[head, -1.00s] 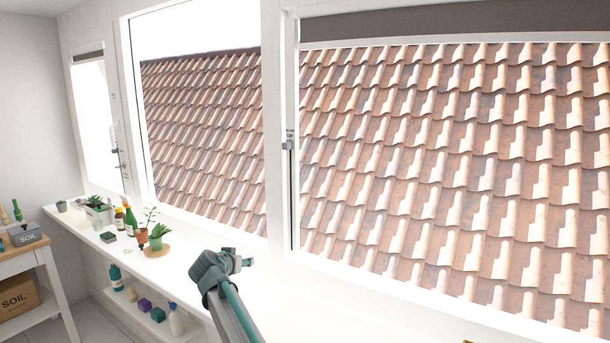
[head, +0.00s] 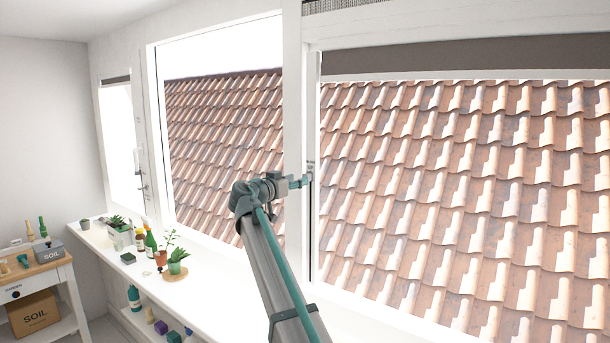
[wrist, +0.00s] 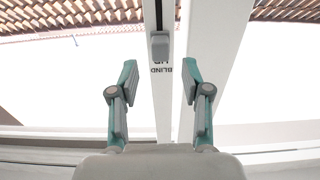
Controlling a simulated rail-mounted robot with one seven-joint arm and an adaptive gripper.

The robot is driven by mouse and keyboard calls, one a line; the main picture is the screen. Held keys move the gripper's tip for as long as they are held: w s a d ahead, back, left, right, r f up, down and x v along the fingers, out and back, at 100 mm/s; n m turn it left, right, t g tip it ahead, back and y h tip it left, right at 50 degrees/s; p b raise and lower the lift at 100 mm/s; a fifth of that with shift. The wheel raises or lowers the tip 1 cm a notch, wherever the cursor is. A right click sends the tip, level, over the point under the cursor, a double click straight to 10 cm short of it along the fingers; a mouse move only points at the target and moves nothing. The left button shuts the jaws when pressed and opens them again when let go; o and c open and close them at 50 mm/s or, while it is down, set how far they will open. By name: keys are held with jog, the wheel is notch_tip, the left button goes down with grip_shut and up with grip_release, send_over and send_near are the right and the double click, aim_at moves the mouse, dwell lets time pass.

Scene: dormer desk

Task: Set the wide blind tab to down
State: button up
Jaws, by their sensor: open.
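The wide blind (head: 450,58) is a dark brown band across the top of the large right window, with roof tiles showing below it. Its tab (wrist: 159,45) is a small grey block on the white window post, in a dark vertical slot. "BLIND" is printed beside it, with a shorter word partly hidden. My gripper (wrist: 159,72) is open and empty, its two teal-and-grey fingers spread left and right of the tab's line. The tab appears ahead of the fingertips, not between them. In the head view my gripper (head: 303,181) is at the post and largely hides the tab.
A white sill on the left holds potted plants (head: 177,262), bottles (head: 150,241) and small pots. A wooden bench with a soil box (head: 34,312) stands at the far left. A narrow window (head: 120,140) has its own short blind.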

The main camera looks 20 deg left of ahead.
jog(key=shift+p+x, duration=0.7)
jog(key=shift+x, duration=1.8)
grip_shut()
